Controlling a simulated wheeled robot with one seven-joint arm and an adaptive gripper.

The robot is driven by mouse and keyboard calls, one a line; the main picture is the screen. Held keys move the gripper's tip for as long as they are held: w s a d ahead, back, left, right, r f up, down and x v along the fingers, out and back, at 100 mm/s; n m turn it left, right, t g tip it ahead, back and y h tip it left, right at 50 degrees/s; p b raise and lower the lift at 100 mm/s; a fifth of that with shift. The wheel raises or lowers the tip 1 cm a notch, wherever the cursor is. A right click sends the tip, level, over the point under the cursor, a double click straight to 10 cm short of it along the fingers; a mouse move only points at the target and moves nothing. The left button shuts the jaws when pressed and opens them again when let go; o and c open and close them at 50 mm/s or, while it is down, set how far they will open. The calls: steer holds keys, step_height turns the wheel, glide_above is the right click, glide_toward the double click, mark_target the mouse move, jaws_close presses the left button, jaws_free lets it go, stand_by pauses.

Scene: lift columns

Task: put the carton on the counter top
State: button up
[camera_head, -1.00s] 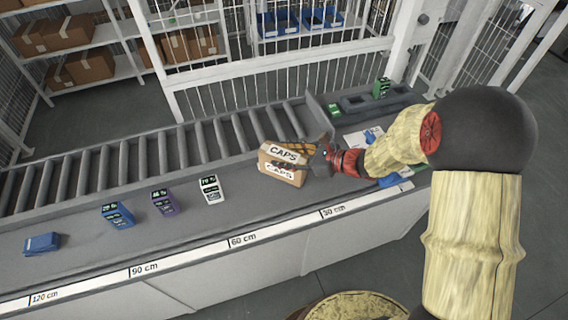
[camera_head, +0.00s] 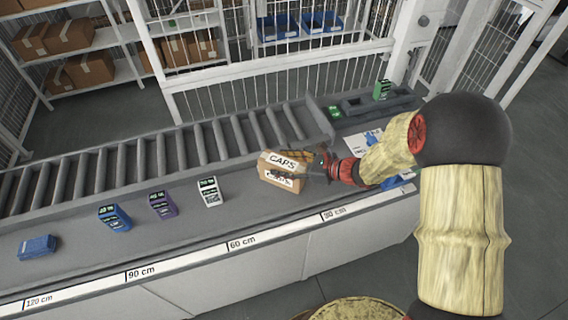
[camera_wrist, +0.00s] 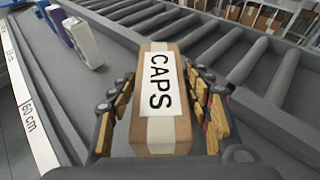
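The carton (camera_head: 268,170) is a small brown cardboard box with white CAPS labels, upright at the grey counter top (camera_head: 245,205), between the rollers and the front ruler edge. I cannot tell whether its base touches the surface. My gripper (camera_head: 298,171) reaches it from the right.
White (camera_head: 209,191), purple (camera_head: 163,204) and blue (camera_head: 115,217) small boxes stand to the left, with a blue item (camera_head: 37,247) lying further left. A roller conveyor (camera_head: 120,170) runs behind. A grey tray (camera_head: 375,105) and a green box (camera_head: 382,89) are at right.

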steer(key=shift+o, duration=1.3)
steer(key=shift+r, duration=0.1)
steer(key=shift+d+r, duration=0.15)
steer(key=p+v, duration=0.3)
steer(key=v, duration=0.9)
steer(key=s+a+r+n+g+h, duration=0.2)
steer(key=s+r+n, duration=0.3)
steer(key=s+n, duration=0.2)
steer(key=s+a+r+n+g+h, duration=0.2)
steer(key=s+r+n+g+h, duration=0.1)
steer(key=s+r+n, duration=0.3)
steer(key=s+d+r+n+t+h, duration=0.4)
steer(key=s+d+r+n+h, duration=0.2)
steer(key=s+d+r+n, duration=0.2)
steer(key=s+d+n, duration=0.1)
steer(key=d+n, duration=0.1)
steer(key=shift+n+h, duration=0.4)
